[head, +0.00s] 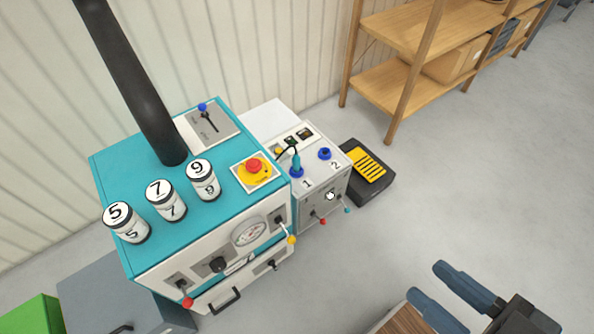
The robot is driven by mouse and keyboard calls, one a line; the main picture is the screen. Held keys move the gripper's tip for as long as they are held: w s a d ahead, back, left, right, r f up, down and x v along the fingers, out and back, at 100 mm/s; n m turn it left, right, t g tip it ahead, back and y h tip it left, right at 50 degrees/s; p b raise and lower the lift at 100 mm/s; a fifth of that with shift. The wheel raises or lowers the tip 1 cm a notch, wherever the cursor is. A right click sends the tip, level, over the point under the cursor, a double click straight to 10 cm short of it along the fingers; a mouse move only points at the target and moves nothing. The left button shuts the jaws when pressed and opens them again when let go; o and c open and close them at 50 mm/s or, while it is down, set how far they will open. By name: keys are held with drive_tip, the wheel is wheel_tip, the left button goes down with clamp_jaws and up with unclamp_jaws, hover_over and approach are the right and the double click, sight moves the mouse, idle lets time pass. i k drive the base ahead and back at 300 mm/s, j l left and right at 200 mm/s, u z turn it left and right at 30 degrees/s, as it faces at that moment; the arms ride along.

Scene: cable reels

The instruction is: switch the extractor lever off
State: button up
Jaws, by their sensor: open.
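A teal machine (110,185) with a thick black pipe (140,90) stands against the wall. On its top, beside the pipe, a lever with a blue knob (203,107) sits in a slotted pale plate (222,128). Its front has a lever with a red knob (187,302) at left and a lever with a yellow knob (291,239) at right. I cannot read a label that marks any of them as the extractor lever. My gripper (428,282) is at the lower right, open and empty, well apart from the machine.
Numbered canisters (166,200) and a red button on yellow (254,166) are on the machine top. A smaller grey unit (322,193) and a black-yellow pedal (368,172) stand right of it. A wooden shelf (394,84) is behind. A wooden surface (402,322) lies below my gripper.

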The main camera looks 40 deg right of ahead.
sight(188, 302)
drive_tip(key=u, duration=0.8)
drive_tip(key=i+l+z, duration=0.1)
drive_tip(key=l+z, duration=0.2)
drive_tip(key=i+l+z, duration=0.2)
drive_tip(key=l+z, duration=0.15)
drive_tip(key=l, duration=0.1)
